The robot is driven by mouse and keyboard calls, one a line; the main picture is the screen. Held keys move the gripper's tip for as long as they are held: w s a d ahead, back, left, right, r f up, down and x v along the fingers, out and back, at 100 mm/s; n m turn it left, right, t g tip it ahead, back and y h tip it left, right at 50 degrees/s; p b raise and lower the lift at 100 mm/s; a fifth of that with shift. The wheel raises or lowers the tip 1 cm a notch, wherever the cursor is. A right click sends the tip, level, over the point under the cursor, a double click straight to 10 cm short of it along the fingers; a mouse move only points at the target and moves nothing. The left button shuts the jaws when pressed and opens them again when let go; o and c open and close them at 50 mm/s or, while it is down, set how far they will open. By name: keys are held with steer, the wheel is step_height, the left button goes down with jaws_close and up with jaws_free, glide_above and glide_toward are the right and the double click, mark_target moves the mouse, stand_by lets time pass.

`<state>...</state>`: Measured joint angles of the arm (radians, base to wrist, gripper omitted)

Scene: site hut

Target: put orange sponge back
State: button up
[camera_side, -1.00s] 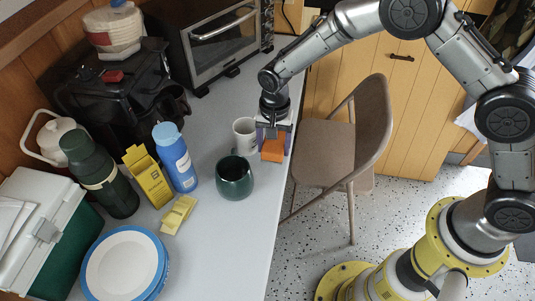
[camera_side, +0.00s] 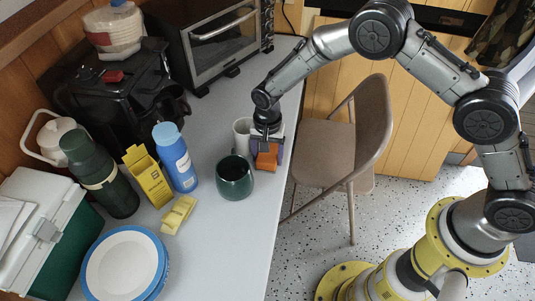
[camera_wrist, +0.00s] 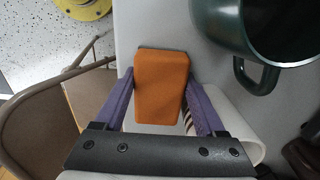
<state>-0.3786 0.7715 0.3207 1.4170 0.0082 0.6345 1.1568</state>
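The orange sponge (camera_side: 266,160) is a small block at the counter's right edge, beside the white mug and behind the green mug. In the wrist view the sponge (camera_wrist: 161,85) sits between the purple fingers of my gripper (camera_wrist: 161,84). The fingers lie close along both its sides, and it has moved with my gripper (camera_side: 267,150), so I take it as shut on the sponge. I cannot tell how far the sponge is above the counter. A small yellow holder (camera_side: 178,215) lies on the counter left of the green mug.
The dark green mug (camera_side: 235,178) stands just in front of the sponge; the white mug (camera_side: 242,134) is close behind. A blue bottle (camera_side: 175,158), yellow box (camera_side: 148,177) and blue-rimmed plates (camera_side: 122,266) are further left. A chair (camera_side: 345,135) stands off the counter's right edge.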

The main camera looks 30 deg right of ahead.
mark_target(268, 154)
steer(key=o, duration=0.4)
steer(key=shift+r, duration=2.35)
steer(key=s+d+r+n+t, duration=0.1)
steer(key=s+d+r, duration=0.25)
steer(key=r, duration=0.35)
steer(key=s+d+r+n+t, duration=0.1)
steer(key=s+d+r+n, duration=0.1)
steer(key=d+r, duration=0.35)
steer(key=s+d+r+n+t, duration=0.1)
steer(key=s+d+r, duration=0.15)
steer(key=r, duration=0.65)
steer(key=s+d+r+n+t, duration=0.1)
steer(key=s+d+r+n, duration=0.1)
steer(key=s, duration=0.9)
steer(key=s+d+r+n+t, duration=0.1)
steer(key=s+d+r+n, duration=0.2)
steer(key=s, duration=0.8)
steer(key=shift+d+r+t, duration=0.25)
steer(key=shift+d+t, duration=0.05)
steer(key=shift+d, duration=0.75)
